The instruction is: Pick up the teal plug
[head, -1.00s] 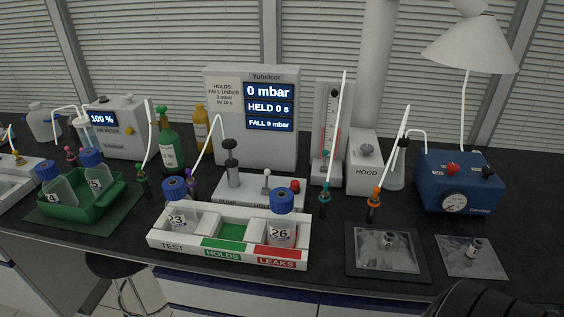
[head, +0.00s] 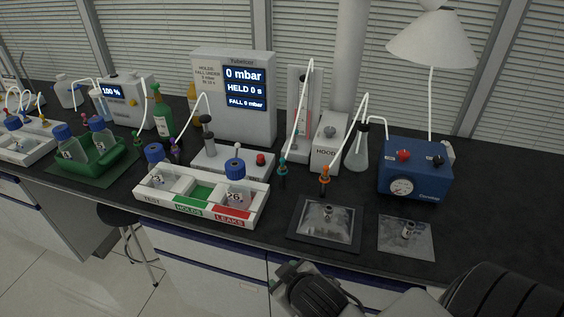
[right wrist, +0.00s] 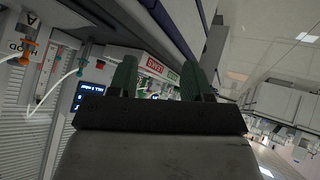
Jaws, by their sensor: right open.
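The teal plug (head: 282,171) stands upright on the bench at the lower end of a white tube, in front of the flow meter. It also shows in the right wrist view (right wrist: 82,66), at the left. My right gripper (right wrist: 158,78) is open, with two green fingers apart and nothing between them. In the head view my right arm comes in at the bottom right, below the bench's front edge and well short of the plug. My left gripper is not in view.
An orange plug (head: 325,182) stands right of the teal one, before the HOOD box (head: 329,150). A white sorting tray (head: 153,202) with bottles lies to the left. A dark framed pad (head: 304,240) lies in front. A blue pump (head: 425,175) stands at right.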

